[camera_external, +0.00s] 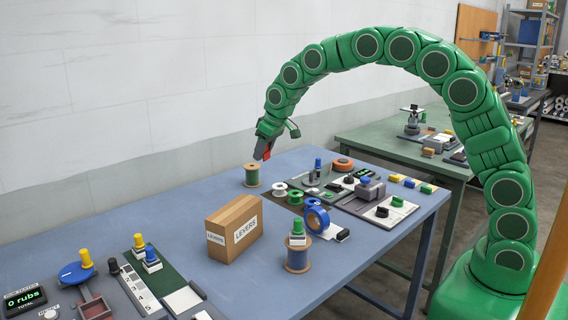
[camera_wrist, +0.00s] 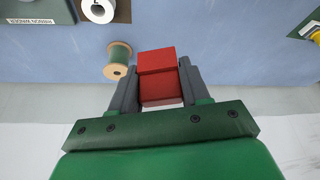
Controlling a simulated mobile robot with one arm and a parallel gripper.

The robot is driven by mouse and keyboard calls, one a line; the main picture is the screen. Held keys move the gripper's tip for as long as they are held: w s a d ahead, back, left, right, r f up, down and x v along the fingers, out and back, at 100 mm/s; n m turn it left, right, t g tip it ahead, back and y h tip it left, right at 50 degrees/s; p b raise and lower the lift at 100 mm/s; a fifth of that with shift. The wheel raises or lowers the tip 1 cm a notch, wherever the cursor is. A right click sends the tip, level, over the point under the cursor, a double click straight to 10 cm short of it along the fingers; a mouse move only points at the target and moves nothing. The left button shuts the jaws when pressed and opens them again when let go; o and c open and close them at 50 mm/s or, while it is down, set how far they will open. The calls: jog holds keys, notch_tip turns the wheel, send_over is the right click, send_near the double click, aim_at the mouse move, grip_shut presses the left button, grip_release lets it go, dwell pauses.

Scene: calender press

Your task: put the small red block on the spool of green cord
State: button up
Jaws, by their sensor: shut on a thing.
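My gripper (camera_external: 263,152) is shut on the small red block (camera_wrist: 157,74). The block sits between the two grey fingers in the wrist view and shows partly as a red patch in the external view (camera_external: 267,154). The spool of green cord (camera_external: 251,175) stands upright on the blue table, with wooden end discs and a bare top. My gripper and the block are above the table, a little up and right of the spool in the external view. In the wrist view the spool (camera_wrist: 119,57) lies just left of the block, apart from it.
The cardboard box (camera_external: 236,228) marked LEVERS stands nearer the camera.

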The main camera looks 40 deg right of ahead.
jog(key=w+d+r, duration=0.2)
jog(key=d+r, duration=0.2)
jog(key=d, duration=0.4)
send_near(249, 165)
jog(key=shift+w+a+f+n, duration=0.25)
jog(key=shift+w+f+n, duration=0.15)
jog(key=shift+w+f, duration=0.7)
jog(key=shift+f, duration=0.05)
jog(key=shift+w+f, duration=0.15)
jog(key=shift+f, duration=1.5)
